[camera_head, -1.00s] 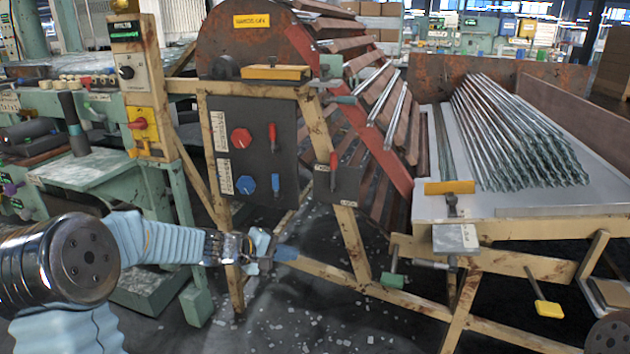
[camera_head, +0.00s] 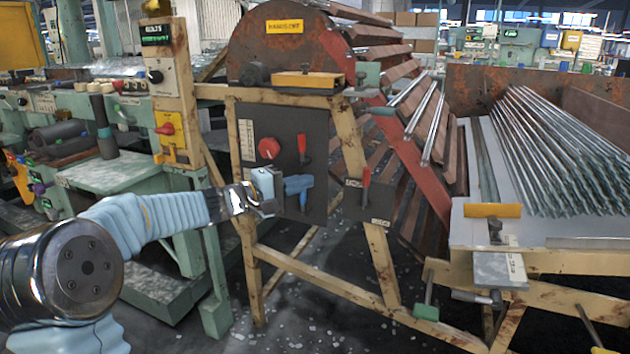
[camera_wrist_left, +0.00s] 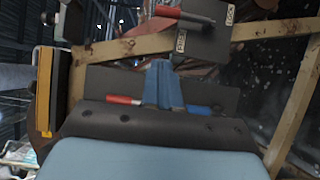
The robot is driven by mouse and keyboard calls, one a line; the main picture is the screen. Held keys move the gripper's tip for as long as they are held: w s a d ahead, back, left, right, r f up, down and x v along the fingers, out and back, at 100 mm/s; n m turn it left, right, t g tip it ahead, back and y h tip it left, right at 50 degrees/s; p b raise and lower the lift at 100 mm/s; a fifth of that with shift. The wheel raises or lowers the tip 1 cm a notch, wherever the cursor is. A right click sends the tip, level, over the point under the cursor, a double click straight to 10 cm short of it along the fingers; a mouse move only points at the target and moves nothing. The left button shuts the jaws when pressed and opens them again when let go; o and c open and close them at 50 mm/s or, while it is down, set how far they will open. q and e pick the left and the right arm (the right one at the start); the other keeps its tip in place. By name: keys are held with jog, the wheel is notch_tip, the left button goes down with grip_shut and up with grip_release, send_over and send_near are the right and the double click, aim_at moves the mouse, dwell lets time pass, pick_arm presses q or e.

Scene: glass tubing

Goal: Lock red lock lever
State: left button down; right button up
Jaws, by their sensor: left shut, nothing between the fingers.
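A small dark plate (camera_head: 366,202) on the slanted frame post carries a red lever (camera_head: 366,177), its handle upright, with small labels above and below. In the left wrist view this plate (camera_wrist_left: 207,42) and its red lever (camera_wrist_left: 167,12) are at the top. My left gripper (camera_head: 305,184) is shut and empty, its blue fingers in front of the larger dark panel, left of and apart from the small plate. The fingers (camera_wrist_left: 163,85) also show in the left wrist view. The gripper hides part of the panel's lower half. My right gripper is not in view.
The larger panel (camera_head: 318,125) carries a red knob (camera_head: 269,148) and another red lever (camera_head: 302,146). A blue lever (camera_wrist_left: 200,110) shows beside my fingers in the left wrist view. Beige frame posts surround the panel. A table with glass tubes (camera_head: 550,150) stands at right.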

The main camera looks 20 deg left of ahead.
aim_at(367, 187)
pick_arm(q)
jog(key=w+d+p, duration=0.1)
jog(key=w+d, duration=0.6)
jog(key=d, duration=0.1)
jog(key=shift+d, duration=0.35)
jog(key=shift+w+d, duration=0.1)
